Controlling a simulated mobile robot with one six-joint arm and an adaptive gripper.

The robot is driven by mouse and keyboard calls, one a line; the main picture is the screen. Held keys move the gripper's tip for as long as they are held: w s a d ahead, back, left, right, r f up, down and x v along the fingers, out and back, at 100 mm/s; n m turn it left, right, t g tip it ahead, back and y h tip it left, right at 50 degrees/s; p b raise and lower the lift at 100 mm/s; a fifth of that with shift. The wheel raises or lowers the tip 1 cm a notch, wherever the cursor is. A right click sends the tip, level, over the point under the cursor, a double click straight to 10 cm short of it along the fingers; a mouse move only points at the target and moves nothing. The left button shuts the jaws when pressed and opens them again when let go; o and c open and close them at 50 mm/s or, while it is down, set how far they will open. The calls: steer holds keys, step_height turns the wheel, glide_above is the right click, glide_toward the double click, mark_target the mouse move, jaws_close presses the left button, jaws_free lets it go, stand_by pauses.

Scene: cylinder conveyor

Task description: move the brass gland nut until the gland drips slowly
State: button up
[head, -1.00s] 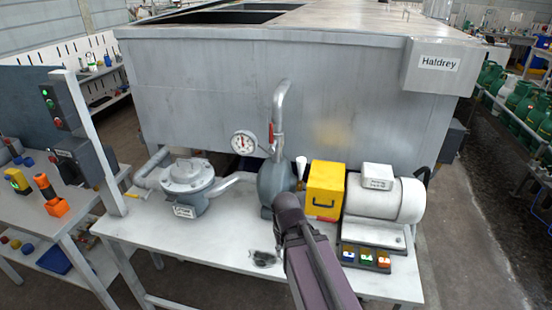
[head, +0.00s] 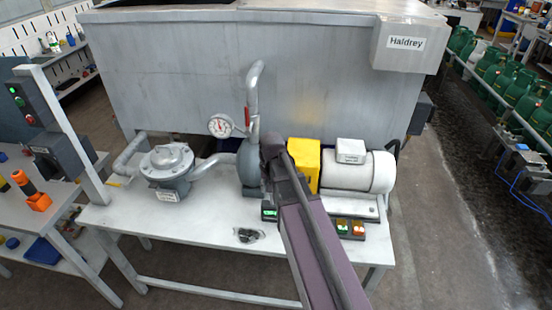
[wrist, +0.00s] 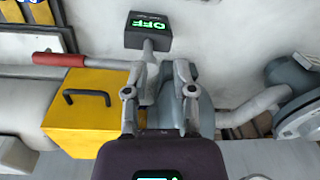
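The brass gland nut cannot be made out in either view. The grey pump (head: 249,165) stands on the bench with its outlet pipe rising behind; my arm hides its right side. In the wrist view my gripper (wrist: 160,72) is open, its two fingers apart above the grey pump body (wrist: 204,110), with nothing visibly held. The gland area between pump and yellow box is hidden by my arm in the head view. No drip can be seen. A dark box with green lit characters (wrist: 150,28) stands just beyond the fingertips.
A yellow box (wrist: 85,112) sits close beside the gripper, with a red-handled bar (wrist: 58,59) past it. The white motor (head: 370,172), pressure gauge (head: 220,126) and grey valve body (head: 168,170) share the bench (head: 205,217). A large grey tank (head: 185,80) stands behind.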

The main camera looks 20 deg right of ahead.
steer(key=w+d+r+m+p, duration=0.3)
steer(key=w+d+r+p, duration=0.4)
steer(key=w, duration=0.6)
steer(key=d+r, duration=0.1)
steer(key=d, duration=0.1)
steer(key=shift+w+d+r+m+t+y, duration=0.3)
steer(key=shift+m, duration=0.1)
steer(key=shift+f, duration=0.15)
steer(key=f+b, duration=0.4)
steer(key=a+f+b, duration=0.1)
steer(key=f+b, duration=0.4)
steer(key=w+a+f+b, duration=0.1)
steer(key=f+b, duration=0.3)
steer(key=shift+w+f+b, duration=0.1)
steer(key=shift+f+b, duration=0.1)
steer(key=shift+b, duration=0.15)
steer(key=shift+d, duration=0.1)
jaws_close()
